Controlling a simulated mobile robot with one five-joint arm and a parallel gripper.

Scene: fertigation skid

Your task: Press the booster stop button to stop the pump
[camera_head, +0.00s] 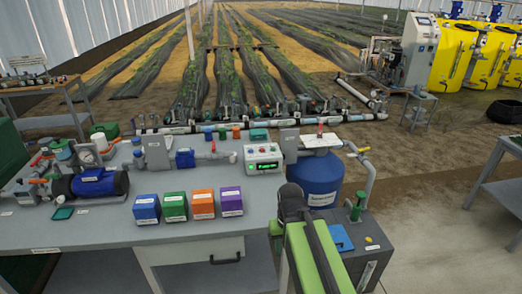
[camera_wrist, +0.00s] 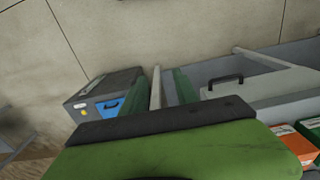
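A light control box (camera_head: 263,158) stands at the back right of the grey bench in the head view. It has small buttons on top, one of them red, and a lit green display. Which button is the booster stop cannot be read. A blue pump motor (camera_head: 98,183) lies at the bench's left. My green arm rises at the lower right of the head view, and its dark end (camera_head: 291,201) is in front of and below the control box, apart from it. The wrist view shows floor, a drawer and green parts of mine; the finger opening is unclear.
Blue, green, orange and purple boxes (camera_head: 189,206) line the bench front. A blue tank (camera_head: 315,178) stands right of the control box. A grey box with a blue panel (camera_wrist: 103,98) and a drawer handle (camera_wrist: 226,80) show in the wrist view. Open floor lies right.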

